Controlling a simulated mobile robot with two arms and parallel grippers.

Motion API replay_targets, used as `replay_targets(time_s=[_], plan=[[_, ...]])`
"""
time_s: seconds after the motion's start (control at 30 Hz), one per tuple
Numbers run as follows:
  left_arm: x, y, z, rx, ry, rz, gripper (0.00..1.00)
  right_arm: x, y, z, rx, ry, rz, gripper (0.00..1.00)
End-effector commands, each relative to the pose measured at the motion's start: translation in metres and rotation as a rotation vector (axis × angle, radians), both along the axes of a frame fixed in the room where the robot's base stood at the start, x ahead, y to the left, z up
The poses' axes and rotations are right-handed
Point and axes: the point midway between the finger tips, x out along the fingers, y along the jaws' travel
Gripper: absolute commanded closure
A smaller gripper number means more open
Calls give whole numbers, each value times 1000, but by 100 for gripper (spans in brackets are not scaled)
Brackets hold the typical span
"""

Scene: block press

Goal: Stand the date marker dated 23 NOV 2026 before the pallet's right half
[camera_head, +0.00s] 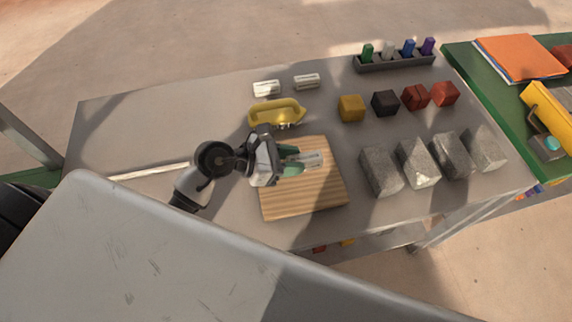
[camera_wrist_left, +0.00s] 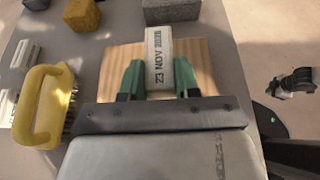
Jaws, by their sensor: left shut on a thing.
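My left gripper (camera_head: 296,160) has its green fingers closed on a white date marker (camera_head: 312,159). In the left wrist view the marker (camera_wrist_left: 158,60) reads 23 NOV 2026 and sits between the two fingertips (camera_wrist_left: 159,82). The gripper holds it over the wooden pallet (camera_head: 300,200), which also shows in the wrist view (camera_wrist_left: 205,60). I cannot tell whether the marker touches the wood. What seems to be my right gripper (camera_wrist_left: 297,82) shows small at the right of the wrist view; its jaws are too small to read.
Two other white markers (camera_head: 266,88) (camera_head: 306,81) lie behind a yellow-handled brush (camera_head: 276,113). Several grey blocks (camera_head: 418,162) stand right of the pallet, with coloured cubes (camera_head: 351,108) behind them. A dark rack (camera_head: 395,63) is at the back.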

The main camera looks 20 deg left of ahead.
Motion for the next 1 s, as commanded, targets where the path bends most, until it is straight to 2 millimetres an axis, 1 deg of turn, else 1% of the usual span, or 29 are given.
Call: replay_targets(time_s=[0.03,0.17,0.27,0.4,0.5,0.77,0.87,0.9,0.97,1.0], plan=[[3,7,-4,0,2,2,93,3,0,0,1,-4,0,100],[7,16,-10,1,-1,1,93,10,1,0,1,-15,0,100],[8,17,-19,-3,3,1,93,13,1,1,3,-21,0,100],[8,17,-41,-4,4,2,93,13,1,1,3,-22,1,100],[8,17,-50,-2,2,1,93,13,1,2,2,-21,1,100],[8,17,-51,0,-1,0,93,12,1,1,2,-20,1,100],[7,17,-54,0,0,-1,93,11,1,-2,2,-19,1,100],[7,17,-55,0,0,-1,67,11,1,-2,2,-18,1,100],[7,17,-54,0,0,-1,58,10,1,-1,2,-17,1,100],[7,17,-54,0,0,-1,52,10,1,-1,2,-17,1,100]])
